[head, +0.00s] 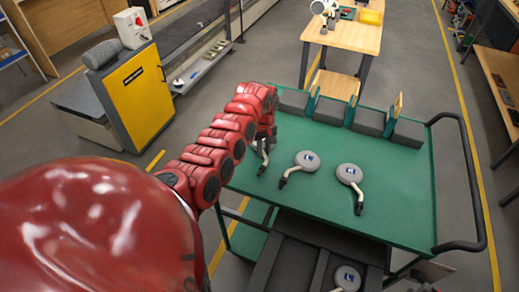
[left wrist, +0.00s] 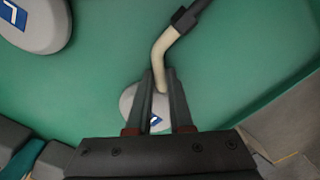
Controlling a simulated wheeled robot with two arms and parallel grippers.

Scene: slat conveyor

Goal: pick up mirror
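Two mirrors with round grey heads and bent stems lie on the green cart top (head: 390,205) in the head view: a middle mirror (head: 307,160) and a right mirror (head: 349,174). A third mirror is under my left gripper (head: 266,140), with only its stem (head: 261,168) showing. In the left wrist view its pale stem (left wrist: 163,48) runs between the fingertips of my left gripper (left wrist: 160,78), and its round head (left wrist: 130,103) is partly hidden behind the fingers. The fingers are close beside the stem; I cannot tell if they press on it. My right gripper is out of view.
Dark grey blocks (head: 368,121) line the cart's far edge. A black handle (head: 479,210) is at its right. A fourth mirror (head: 347,278) is in a dark tray (head: 293,262) at the near side. The right part of the cart top is clear.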

